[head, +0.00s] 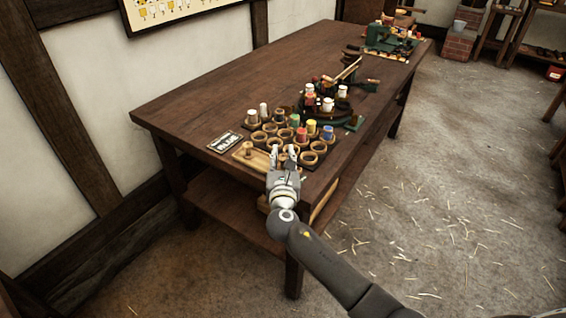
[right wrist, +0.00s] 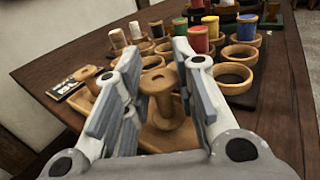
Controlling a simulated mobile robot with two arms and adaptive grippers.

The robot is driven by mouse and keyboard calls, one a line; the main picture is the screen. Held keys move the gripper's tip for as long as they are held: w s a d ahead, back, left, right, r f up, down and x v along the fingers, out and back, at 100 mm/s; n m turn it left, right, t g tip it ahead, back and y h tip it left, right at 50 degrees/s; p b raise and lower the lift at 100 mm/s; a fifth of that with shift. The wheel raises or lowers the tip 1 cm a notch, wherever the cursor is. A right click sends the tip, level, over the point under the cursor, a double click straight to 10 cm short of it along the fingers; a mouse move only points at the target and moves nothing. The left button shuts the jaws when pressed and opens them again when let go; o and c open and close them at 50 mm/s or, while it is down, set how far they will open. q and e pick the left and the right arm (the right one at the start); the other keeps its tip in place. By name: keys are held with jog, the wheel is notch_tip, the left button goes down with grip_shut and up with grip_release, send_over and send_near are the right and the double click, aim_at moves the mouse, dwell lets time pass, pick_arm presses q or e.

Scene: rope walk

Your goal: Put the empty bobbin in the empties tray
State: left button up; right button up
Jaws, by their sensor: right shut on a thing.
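My right gripper (head: 284,152) is over the front end of the table. In the right wrist view its fingers (right wrist: 160,90) are shut on a bare wooden bobbin (right wrist: 160,103), upright with its top flange facing me. The light wooden tray (head: 261,160) lies under and beside the gripper; its wood also shows in the right wrist view (right wrist: 172,138). Another bare bobbin (head: 249,147) stands in the tray's left part. I cannot tell whether the held bobbin's base touches the tray. My left gripper is not in view.
A dark rack with round wooden cups (head: 310,158) and coloured thread bobbins (head: 311,126) stands close to the right of and behind the tray. A small label card (head: 225,142) lies to the left. A green machine (head: 388,38) stands at the far end.

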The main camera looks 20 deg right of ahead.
jog(key=shift+f, duration=0.4)
jog(key=shift+f, duration=0.1)
jog(key=o, duration=0.7)
jog(key=v, duration=1.2)
